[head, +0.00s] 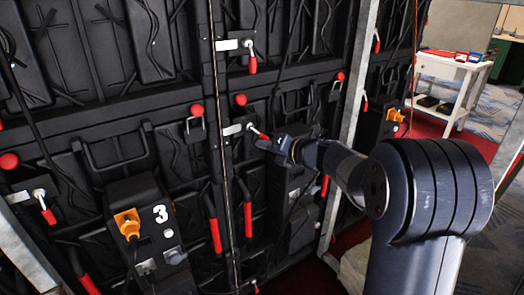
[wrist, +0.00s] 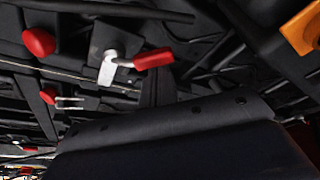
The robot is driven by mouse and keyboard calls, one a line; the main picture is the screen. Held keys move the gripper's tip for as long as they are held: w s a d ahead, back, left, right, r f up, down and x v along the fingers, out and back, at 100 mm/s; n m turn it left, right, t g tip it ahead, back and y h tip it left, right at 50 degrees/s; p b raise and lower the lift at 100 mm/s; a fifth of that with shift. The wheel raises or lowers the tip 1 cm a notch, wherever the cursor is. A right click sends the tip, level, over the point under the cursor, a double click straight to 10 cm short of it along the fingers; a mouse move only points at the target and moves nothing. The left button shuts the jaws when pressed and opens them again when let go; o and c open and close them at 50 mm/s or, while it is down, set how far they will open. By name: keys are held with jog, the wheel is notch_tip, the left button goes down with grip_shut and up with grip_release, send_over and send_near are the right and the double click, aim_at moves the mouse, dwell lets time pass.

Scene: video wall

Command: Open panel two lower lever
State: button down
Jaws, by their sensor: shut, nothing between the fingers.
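The lower lever (head: 258,133) is a small red handle on a metal pivot with a pale plate (head: 233,129), on the seam between the black panels. Its handle points right and slightly down in the head view, ending close to my gripper (head: 280,146). My gripper is shut and empty; I cannot tell whether it touches the handle. The wrist view shows a red lever handle (wrist: 153,58) on a white plate (wrist: 107,68), sticking out to the right. The number of the panel behind my gripper is hidden.
An upper lever (head: 252,62) hangs down on the same seam. A box marked 3 (head: 160,213) with an orange plug (head: 127,222) is at left. Red knobs and red grips (head: 248,208) stick out nearby. A metal post (head: 350,120) and a white table (head: 454,72) are at right.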

jog(key=n, duration=0.1)
jog(key=d+r+n+h, duration=0.1)
jog(key=n, duration=0.1)
jog(key=w+n+h, duration=0.1)
jog(key=shift+d+r+t+b, duration=0.3)
jog(key=shift+r+t, duration=0.1)
jog(key=shift+a, duration=0.1)
jog(key=shift+s+a+r, duration=0.25)
jog(key=shift+s+a, duration=0.15)
jog(key=shift+a, duration=0.15)
